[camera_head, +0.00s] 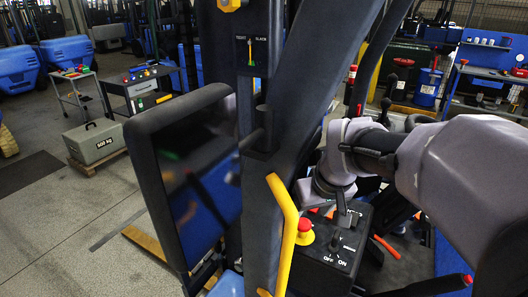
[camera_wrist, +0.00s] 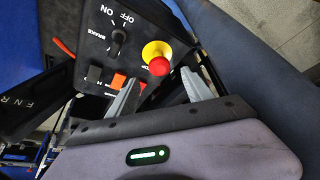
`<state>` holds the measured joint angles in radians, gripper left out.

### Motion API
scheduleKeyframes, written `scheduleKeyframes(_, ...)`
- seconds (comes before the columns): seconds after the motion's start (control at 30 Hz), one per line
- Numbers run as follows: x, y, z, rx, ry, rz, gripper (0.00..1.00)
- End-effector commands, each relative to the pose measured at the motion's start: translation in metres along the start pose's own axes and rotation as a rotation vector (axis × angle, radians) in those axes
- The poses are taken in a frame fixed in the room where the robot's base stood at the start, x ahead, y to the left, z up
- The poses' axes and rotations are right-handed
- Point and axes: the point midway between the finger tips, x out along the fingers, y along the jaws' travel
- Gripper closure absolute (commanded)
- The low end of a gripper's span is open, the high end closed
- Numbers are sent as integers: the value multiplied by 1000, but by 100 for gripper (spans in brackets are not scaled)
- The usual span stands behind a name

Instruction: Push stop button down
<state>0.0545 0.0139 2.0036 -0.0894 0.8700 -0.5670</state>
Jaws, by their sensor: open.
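The stop button (camera_head: 304,225) is a red mushroom head on a yellow base, at the left edge of a black control panel (camera_head: 325,262).
A brake knob marked OFF/ON (camera_wrist: 118,40) and orange and black rocker switches (camera_wrist: 118,82) sit close to the button. A yellow grab handle (camera_head: 287,235) and a dark pillar (camera_head: 310,90) stand just left of the panel.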

Motion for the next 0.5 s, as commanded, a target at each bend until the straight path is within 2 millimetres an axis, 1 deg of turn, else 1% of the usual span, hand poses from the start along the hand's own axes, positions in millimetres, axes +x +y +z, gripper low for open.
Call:
scheduleKeyframes(0.03,16,-1,3,1,-4,-2,41)
scheduleKeyframes(0.1,31,-1,3,1,-3,-2,41)
scheduleKeyframes(0.2,46,0,2,1,-2,-1,41)
scheduleKeyframes(0.3,53,-1,2,4,-1,-1,41)
scheduleKeyframes(0.5,54,-1,1,4,0,-1,41)
